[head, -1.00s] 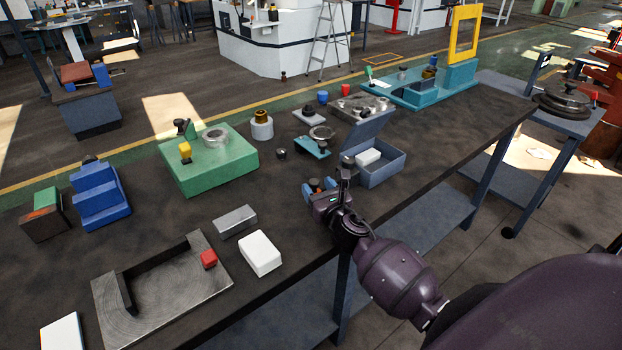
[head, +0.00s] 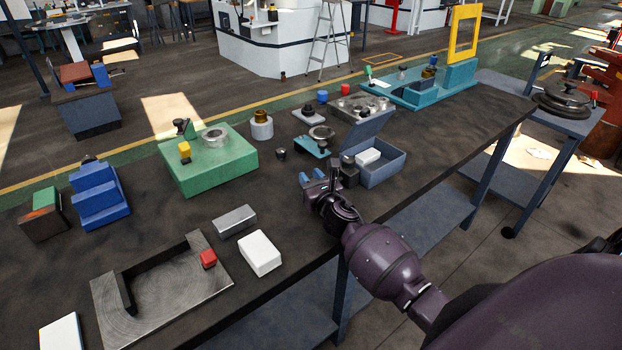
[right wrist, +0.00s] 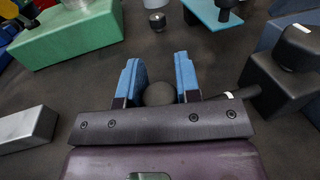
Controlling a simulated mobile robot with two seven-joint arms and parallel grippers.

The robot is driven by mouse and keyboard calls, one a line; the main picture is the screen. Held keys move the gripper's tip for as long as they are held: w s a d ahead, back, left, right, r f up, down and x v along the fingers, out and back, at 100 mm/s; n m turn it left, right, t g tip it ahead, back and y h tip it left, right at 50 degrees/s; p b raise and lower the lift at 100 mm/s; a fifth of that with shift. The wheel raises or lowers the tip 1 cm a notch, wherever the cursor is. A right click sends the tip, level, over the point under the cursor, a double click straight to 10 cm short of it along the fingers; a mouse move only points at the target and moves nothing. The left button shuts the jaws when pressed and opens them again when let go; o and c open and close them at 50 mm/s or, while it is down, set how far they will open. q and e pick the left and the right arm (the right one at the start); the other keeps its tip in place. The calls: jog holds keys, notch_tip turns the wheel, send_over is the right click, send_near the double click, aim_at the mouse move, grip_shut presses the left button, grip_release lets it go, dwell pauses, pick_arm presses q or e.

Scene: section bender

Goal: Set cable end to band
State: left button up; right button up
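My right gripper (head: 313,177) is low over the workbench, left of the open blue-grey box. In the right wrist view its two blue fingers (right wrist: 160,80) stand apart, with a dark round knob-like thing (right wrist: 158,94) between them. I cannot tell whether they press on it. A thin dark rod-like piece with a pale ring (right wrist: 242,93) shows just right of the gripper, beside a black block with a knob (right wrist: 290,78). That block also shows in the head view (head: 350,176). I cannot make out for certain which things are the cable end and the band. My left gripper is out of view.
The open box (head: 384,172) holds a white block (head: 367,157). A green fixture (head: 208,165), a blue stepped block (head: 100,200), a steel bar (head: 234,221), a white block (head: 260,254) and a grey plate with a red block (head: 208,259) stand around. Bare bench lies left of the gripper.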

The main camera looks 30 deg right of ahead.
grip_shut()
jog(key=shift+d, duration=0.65)
jog(key=d, duration=0.2)
jog(key=shift+w+d, duration=0.15)
jog(key=shift+d, duration=0.15)
jog(key=shift+a, duration=0.1)
jog(key=o, duration=0.8)
grip_release()
